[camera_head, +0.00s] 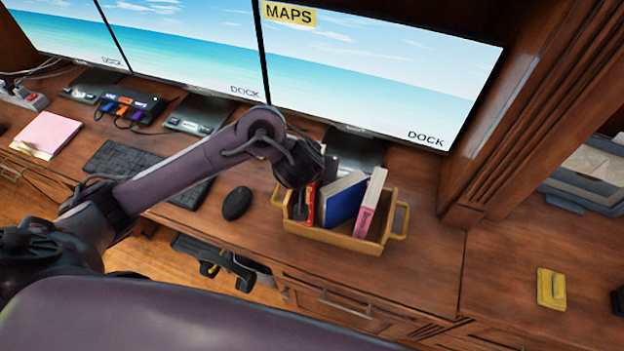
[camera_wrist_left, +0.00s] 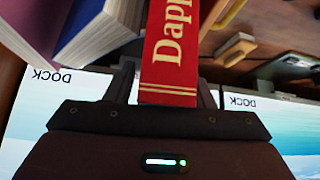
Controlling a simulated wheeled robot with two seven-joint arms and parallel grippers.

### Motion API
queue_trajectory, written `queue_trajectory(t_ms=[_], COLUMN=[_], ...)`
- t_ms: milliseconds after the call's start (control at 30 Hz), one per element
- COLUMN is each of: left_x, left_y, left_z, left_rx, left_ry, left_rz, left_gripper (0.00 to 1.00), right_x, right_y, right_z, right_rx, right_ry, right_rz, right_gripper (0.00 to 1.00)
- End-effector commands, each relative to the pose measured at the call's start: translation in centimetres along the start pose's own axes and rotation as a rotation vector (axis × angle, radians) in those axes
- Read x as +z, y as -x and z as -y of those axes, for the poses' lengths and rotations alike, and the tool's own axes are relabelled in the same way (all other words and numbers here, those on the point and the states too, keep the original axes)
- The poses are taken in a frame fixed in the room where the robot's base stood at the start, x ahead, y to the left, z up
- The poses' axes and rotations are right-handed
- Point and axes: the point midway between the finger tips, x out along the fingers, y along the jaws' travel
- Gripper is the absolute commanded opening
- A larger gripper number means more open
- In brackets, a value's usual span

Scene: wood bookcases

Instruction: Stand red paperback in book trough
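The red paperback (camera_wrist_left: 169,55), with yellow-white lettering starting "Dap", is between the fingers of my left gripper (camera_wrist_left: 168,92) in the left wrist view. The fingers lie close along both sides of its spine, and the gripper looks shut on it. In the head view the red paperback (camera_head: 308,205) stands roughly upright at the left end of the wooden book trough (camera_head: 345,241). My left gripper (camera_head: 312,178) is directly above it, mostly hidden behind my wrist. The book's lower end is hidden by the trough wall. My right gripper is not in view.
A blue book (camera_head: 344,200) and a pink book (camera_head: 371,203) stand leaning in the trough, right of the red one. A black mouse (camera_head: 236,203) and keyboard lie to the left. Monitors (camera_head: 370,60) stand behind. Desk right of the trough is clear up to a yellow object (camera_head: 551,288).

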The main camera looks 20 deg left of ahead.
Motion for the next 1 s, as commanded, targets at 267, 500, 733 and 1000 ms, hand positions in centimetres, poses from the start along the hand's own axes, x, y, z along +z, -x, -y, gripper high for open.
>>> queue_trajectory(t_ms=[267,500,733,1000], left_x=[4.5,3.9,3.2,2.8], left_y=[-1.1,2.5,6.6,10.0], left_z=[0.4,0.4,0.3,0.2], left_rx=[-0.015,-0.015,-0.014,-0.013], left_ry=[-0.042,-0.044,-0.041,-0.039], left_rz=[0.094,0.095,0.088,0.081], left_gripper=[0.49,0.49,0.49,0.49], right_x=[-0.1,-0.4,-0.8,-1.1], right_y=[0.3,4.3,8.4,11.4], right_z=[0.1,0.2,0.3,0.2], right_rx=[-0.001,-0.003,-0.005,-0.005], right_ry=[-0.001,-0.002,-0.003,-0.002], right_rz=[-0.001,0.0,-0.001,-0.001], right_gripper=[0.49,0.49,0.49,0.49])
